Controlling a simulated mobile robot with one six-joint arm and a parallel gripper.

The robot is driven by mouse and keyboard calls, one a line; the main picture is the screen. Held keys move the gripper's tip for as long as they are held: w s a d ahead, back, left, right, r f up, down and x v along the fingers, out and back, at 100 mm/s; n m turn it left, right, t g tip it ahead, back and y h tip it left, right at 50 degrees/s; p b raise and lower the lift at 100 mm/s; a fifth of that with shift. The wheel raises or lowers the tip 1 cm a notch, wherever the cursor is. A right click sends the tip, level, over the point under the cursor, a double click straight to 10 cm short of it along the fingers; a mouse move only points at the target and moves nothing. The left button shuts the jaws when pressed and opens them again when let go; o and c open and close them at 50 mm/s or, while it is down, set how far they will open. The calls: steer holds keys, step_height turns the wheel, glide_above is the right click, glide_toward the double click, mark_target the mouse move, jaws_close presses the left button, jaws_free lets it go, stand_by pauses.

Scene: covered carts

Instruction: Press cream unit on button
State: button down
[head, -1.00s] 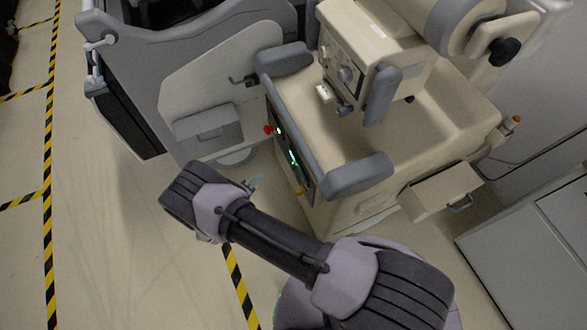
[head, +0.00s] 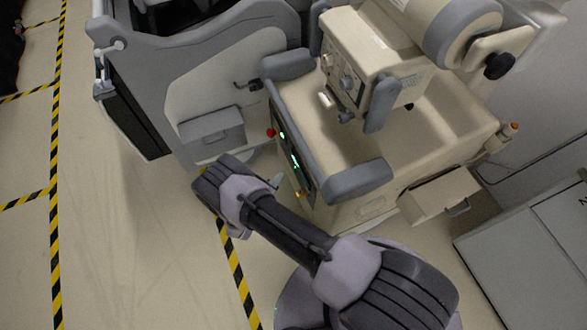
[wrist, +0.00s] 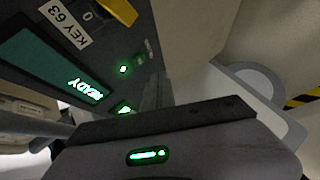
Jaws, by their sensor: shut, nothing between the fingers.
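The cream unit (head: 420,150) stands at the upper right in the head view, with a dark control panel (head: 288,148) on its near left side. The wrist view shows the panel (wrist: 125,45) close up, with a lit screen (wrist: 50,65) reading READY. A small round green light (wrist: 124,69) and another green-lit control (wrist: 124,108) sit beside the screen; I cannot tell which is the on button.
A red knob (head: 271,133) sits at the panel's upper end and a yellow switch (wrist: 118,10) at the other. Grey padded bumpers (head: 358,180) project from the unit's corners. A grey cart (head: 215,95) stands to the left. Open floor lies at left.

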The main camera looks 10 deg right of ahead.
steer(key=shift+w+d, duration=0.15)
steer(key=shift+d, duration=0.35)
steer(key=shift+w+d, duration=0.15)
steer(key=shift+d, duration=0.35)
steer(key=shift+d, duration=0.15)
stand_by(1.2)
steer(key=shift+w+d, duration=0.1)
steer(key=shift+d, duration=0.2)
steer(key=shift+w+d+p, duration=0.1)
steer(key=shift+d+p, duration=0.25)
steer(key=shift+d, duration=0.05)
stand_by(0.5)
steer(key=shift+a, duration=0.1)
steer(key=shift+s+a+b, duration=0.25)
steer(key=shift+a+b, duration=0.05)
steer(key=shift+a, duration=0.45)
